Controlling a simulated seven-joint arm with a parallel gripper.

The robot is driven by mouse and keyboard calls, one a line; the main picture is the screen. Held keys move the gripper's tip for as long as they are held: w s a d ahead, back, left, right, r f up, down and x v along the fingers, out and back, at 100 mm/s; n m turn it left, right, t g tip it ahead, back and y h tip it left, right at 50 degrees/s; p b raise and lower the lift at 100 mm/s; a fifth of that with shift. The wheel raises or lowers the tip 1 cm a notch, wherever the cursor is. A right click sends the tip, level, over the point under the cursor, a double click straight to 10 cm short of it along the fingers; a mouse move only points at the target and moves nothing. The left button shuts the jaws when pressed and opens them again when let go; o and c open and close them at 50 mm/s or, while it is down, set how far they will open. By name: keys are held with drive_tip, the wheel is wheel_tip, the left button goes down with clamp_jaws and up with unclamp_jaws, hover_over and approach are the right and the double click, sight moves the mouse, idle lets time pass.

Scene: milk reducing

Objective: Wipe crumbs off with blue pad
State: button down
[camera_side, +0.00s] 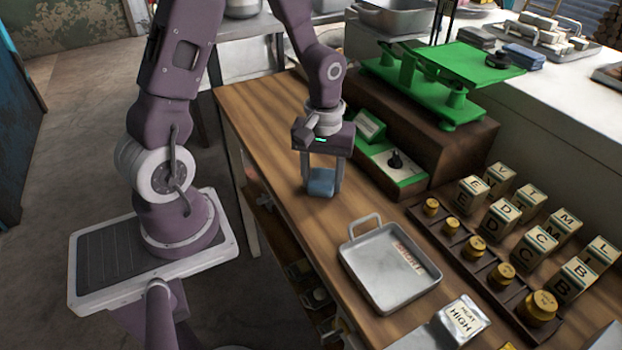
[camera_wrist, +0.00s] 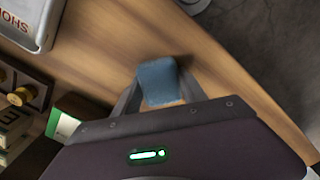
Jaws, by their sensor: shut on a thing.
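The blue pad (camera_side: 321,182) is between the fingers of my gripper (camera_side: 322,186), low over the wooden table (camera_side: 255,110) near its back end. In the wrist view the pad (camera_wrist: 158,82) shows as a soft blue block, and my gripper (camera_wrist: 158,95) is shut on it. I cannot tell for sure whether the pad touches the wood. No crumbs can be made out on the table in either view; they may be too small to see or hidden under the pad.
A metal tray (camera_side: 352,266) with a lettered label lies in front on the table. A green scale (camera_side: 440,75) and a green control box (camera_side: 408,178) stand right of my gripper. Brass weights (camera_side: 537,306) and letter blocks (camera_side: 536,247) fill the right side. The table's left edge is clear.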

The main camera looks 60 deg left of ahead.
sight(290, 182)
drive_tip(key=shift+w, duration=2.75)
drive_tip(key=shift+w+a+f, duration=0.1)
drive_tip(key=shift+a, duration=1.15)
drive_tip(key=shift+s, duration=5.4)
drive_tip(key=shift+a, duration=1.2)
drive_tip(key=shift+w+d, duration=0.1)
drive_tip(key=shift+w, duration=5.3)
wheel_tip(290, 182, up, 8)
